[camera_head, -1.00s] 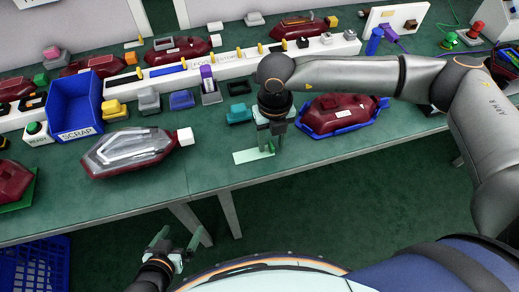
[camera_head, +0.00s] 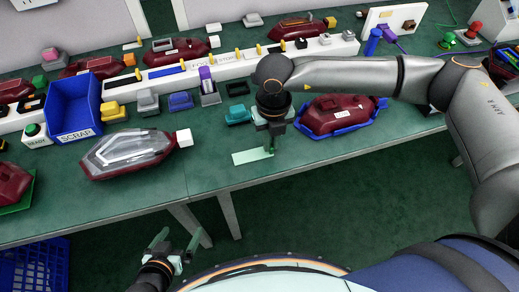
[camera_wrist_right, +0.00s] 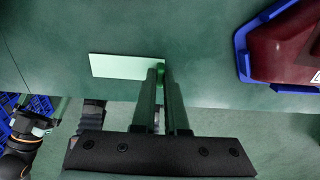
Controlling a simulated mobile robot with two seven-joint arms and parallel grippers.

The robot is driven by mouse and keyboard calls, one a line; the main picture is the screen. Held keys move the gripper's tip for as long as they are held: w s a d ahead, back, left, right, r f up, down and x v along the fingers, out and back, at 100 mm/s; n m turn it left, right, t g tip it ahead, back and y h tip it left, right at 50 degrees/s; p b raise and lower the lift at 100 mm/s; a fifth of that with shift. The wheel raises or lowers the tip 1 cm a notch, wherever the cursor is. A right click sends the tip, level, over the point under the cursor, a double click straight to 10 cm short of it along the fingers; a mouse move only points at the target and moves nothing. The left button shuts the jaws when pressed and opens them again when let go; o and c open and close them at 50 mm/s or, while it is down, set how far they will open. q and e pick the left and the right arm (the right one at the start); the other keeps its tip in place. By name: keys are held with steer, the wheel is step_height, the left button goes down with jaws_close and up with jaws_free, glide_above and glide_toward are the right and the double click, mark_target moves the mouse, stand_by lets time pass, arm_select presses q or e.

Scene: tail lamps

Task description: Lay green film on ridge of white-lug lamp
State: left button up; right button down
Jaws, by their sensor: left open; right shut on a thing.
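The white-lug lamp (camera_head: 130,152) is dark red with a clear, ridged lens and a white block at its right end. It lies on the bench left of centre. The green film (camera_head: 252,156) is a pale green strip at the bench's front edge; it also shows in the right wrist view (camera_wrist_right: 124,66). My right gripper (camera_head: 271,150) points down at the film's right end, its fingers closed on that end. In the right wrist view the fingertips (camera_wrist_right: 161,72) meet at the film's right edge. My left gripper (camera_head: 170,246) is open and empty, low in front of the bench.
A blue SCRAP bin (camera_head: 75,105) stands behind the lamp. Another red lamp sits in a blue tray (camera_head: 343,127) right of my right gripper. A teal block (camera_head: 238,114) and a purple-topped holder (camera_head: 209,90) stand behind the film. Bench between lamp and film is clear.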

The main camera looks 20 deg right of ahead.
steer(key=shift+r, duration=0.6)
steer(key=s+a+r, duration=0.9)
steer(key=s+r, duration=0.1)
steer(key=r, duration=0.1)
steer(key=shift+s+a+r, duration=0.2)
steer(key=shift+s+r, duration=0.05)
steer(key=shift+r, duration=0.15)
steer(key=c, duration=1.5)
jaws_free()
steer(key=shift+c, duration=0.2)
jaws_close()
